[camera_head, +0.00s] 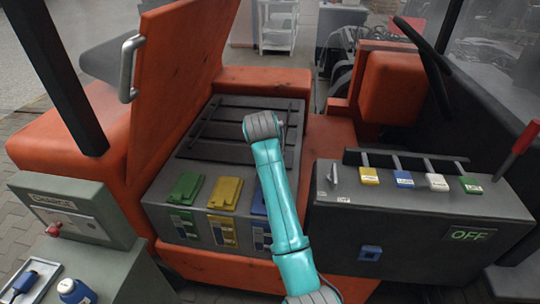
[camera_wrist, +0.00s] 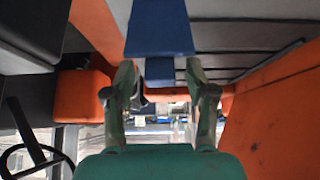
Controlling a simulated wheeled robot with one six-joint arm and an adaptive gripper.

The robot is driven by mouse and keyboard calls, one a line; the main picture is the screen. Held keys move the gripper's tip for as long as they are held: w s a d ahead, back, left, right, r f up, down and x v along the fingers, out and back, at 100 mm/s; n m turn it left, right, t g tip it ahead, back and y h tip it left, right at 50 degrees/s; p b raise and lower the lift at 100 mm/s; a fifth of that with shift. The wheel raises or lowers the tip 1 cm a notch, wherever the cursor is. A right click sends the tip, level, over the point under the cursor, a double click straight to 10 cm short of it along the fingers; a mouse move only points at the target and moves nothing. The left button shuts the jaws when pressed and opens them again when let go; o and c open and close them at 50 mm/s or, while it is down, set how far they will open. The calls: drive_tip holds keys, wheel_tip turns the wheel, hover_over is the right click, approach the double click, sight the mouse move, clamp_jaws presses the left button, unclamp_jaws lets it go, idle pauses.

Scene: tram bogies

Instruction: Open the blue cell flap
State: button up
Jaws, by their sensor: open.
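The blue cell flap (camera_head: 258,201) is at the right end of a row of three on the front of the battery box. It looks closed, and my teal arm hides its right part. In the wrist view a blue piece (camera_wrist: 160,30), apparently this flap, hangs in from the top centre. My gripper (camera_wrist: 160,72) is open, with one finger on each side near the blue piece's lower end. I cannot tell whether they touch it. In the head view my arm hides the gripper.
A green flap (camera_head: 187,188) and a yellow flap (camera_head: 225,193) lie left of the blue one. The raised orange lid (camera_head: 180,80) stands left. A grey console (camera_head: 420,210) with several coloured switches and an OFF sign is right. A charger box (camera_head: 75,215) is at left.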

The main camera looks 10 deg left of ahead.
drive_tip(key=v, duration=1.1)
